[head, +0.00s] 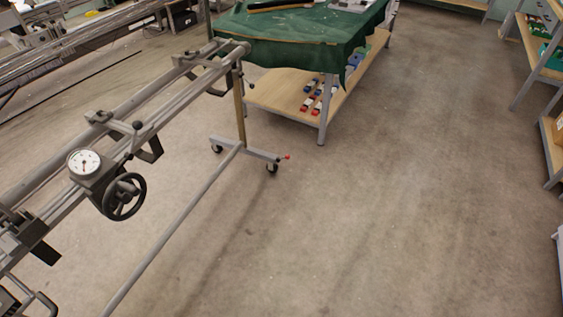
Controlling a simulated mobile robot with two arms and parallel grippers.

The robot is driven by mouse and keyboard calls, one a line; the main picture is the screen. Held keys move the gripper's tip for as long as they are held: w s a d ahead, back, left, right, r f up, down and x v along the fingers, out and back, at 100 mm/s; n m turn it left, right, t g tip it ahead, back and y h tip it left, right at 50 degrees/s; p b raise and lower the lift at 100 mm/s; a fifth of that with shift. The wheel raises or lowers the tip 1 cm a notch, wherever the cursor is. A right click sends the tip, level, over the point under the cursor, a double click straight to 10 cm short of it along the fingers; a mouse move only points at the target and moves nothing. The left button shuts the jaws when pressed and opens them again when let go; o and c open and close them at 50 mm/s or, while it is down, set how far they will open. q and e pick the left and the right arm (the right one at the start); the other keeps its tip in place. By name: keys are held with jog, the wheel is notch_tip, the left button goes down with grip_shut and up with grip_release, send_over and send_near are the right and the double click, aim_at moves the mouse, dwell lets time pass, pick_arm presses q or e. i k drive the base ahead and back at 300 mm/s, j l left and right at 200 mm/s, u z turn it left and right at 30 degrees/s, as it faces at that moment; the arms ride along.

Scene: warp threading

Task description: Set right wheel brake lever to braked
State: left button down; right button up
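The wheeled metal frame stands at the left in the head view, with its far foot (250,151) on the floor. Two dark castors show under that foot, the left one (216,149) and the right one (272,169). A small red-tipped lever (286,157) sticks out at the foot's right end, just above the right castor. It is too small to tell whether it is braked or released. Neither of my grippers is in view.
A handwheel (124,196) and a round dial (84,162) sit on the frame's upper rails. A green-covered table (290,45) with a wooden lower shelf (275,92) stands behind the foot. Shelving (540,60) lines the right. The floor (400,200) between is clear.

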aim_at(287, 156)
jog(key=i+z, duration=0.15)
jog(key=i, duration=1.15)
jog(key=i+j+z, duration=0.2)
jog(key=i, duration=1.1)
jog(key=l, duration=0.1)
